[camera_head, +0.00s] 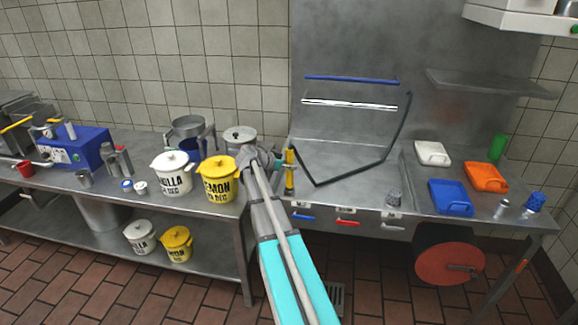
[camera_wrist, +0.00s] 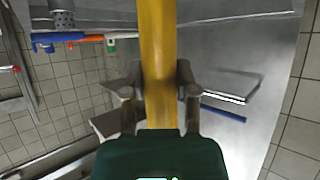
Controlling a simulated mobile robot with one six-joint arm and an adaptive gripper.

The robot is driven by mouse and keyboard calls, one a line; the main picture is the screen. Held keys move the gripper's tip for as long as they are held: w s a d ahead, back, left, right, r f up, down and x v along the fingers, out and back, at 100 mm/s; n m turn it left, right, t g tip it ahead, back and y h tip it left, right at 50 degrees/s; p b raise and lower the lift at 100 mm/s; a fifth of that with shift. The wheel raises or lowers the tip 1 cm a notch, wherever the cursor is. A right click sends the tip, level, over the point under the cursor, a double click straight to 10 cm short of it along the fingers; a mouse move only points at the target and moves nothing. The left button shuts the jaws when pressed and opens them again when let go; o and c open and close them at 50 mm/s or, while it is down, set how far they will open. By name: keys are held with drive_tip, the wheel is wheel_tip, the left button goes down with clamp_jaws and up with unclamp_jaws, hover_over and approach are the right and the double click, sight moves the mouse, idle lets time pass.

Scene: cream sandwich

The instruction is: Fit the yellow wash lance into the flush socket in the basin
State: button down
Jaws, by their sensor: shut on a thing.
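The yellow wash lance (camera_head: 290,172) stands roughly upright at the left front of the steel basin (camera_head: 340,158). My gripper (camera_head: 280,166) is shut on it from the left. In the wrist view the yellow lance (camera_wrist: 158,45) runs between the two dark fingers of my gripper (camera_wrist: 160,92), one on each side. A grey fitting shows at the lance's lower end in the head view. A black hose (camera_head: 362,168) loops across the basin area to the lance's right. I cannot make out the flush socket, nor whether the lance's end touches anything.
The white vanilla (camera_head: 173,180) and yellow lemon (camera_head: 218,186) buckets stand close left of my gripper. A grey perforated cup (camera_head: 393,196) is at the basin's right front. Blue (camera_head: 450,200), orange (camera_head: 485,178) and white (camera_head: 432,153) boxes lie farther right. A blue rail (camera_head: 350,79) is on the wall.

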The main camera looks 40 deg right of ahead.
sight(289, 174)
drive_tip(key=shift+f+b, duration=2.15)
drive_tip(key=shift+r, duration=0.15)
idle(0.4)
drive_tip(key=shift+r+p, duration=1.75)
drive_tip(key=shift+p, duration=0.2)
drive_tip(key=shift+r, duration=0.1)
drive_tip(key=shift+f+b, duration=1.9)
drive_tip(key=shift+f, duration=0.1)
idle(1.2)
